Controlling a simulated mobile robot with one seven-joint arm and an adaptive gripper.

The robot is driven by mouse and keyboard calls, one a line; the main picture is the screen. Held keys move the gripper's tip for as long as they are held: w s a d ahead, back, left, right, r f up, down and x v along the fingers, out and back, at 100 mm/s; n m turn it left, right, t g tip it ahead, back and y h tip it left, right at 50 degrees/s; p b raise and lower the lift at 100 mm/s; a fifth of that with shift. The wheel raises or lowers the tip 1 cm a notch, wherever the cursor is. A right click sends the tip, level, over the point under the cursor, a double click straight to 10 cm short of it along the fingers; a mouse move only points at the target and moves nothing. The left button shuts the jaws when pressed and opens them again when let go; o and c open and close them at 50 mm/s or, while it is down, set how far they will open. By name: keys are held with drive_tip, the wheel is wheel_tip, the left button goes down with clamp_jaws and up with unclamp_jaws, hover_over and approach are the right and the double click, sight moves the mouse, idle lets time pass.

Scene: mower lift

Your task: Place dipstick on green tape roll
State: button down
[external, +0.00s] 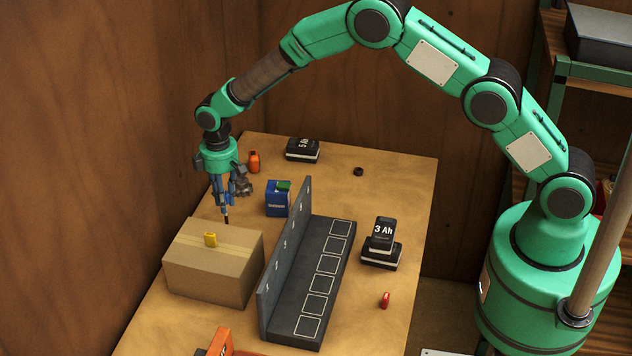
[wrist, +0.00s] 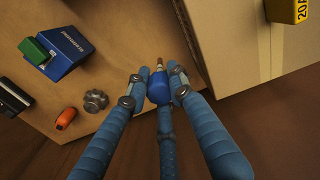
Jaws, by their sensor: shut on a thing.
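My gripper (external: 225,206) points down over the back edge of the cardboard box. In the wrist view its blue fingers (wrist: 154,88) are shut on a blue rounded thing (wrist: 159,90) with a narrow brown and metal tip. I cannot tell whether this is the dipstick. In the external view its dark tip (external: 226,217) shows just below the fingers, close above the box. I make out no clear green tape roll. A small green piece (external: 284,185) sits on the blue box (external: 276,203); both also show at the wrist view's left, but the green piece (wrist: 33,50) looks blocky.
The cardboard box (external: 208,275) carries a yellow 20A part (external: 210,240). A grey rack (external: 323,270) with several marked squares fills the middle. A 3 Ah battery (external: 382,233), 5 Ah battery (external: 303,147), black ring (external: 358,171), grey knob (wrist: 95,100) and orange item (external: 254,160) stand around.

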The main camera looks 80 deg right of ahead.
drive_tip(key=w, duration=0.8)
drive_tip(key=shift+d+f+p, duration=0.4)
drive_tip(key=shift+f+p, duration=0.3)
drive_tip(key=shift+f, duration=1.45)
drive_tip(key=shift+f, duration=0.15)
drive_tip(key=c, duration=1.5)
unclamp_jaws()
wheel_tip(320, 180, up, 12)
drive_tip(key=shift+s+r+b, duration=0.1)
drive_tip(key=shift+r+b, duration=0.1)
drive_tip(key=shift+b, duration=0.45)
drive_tip(key=shift+r, duration=0.1)
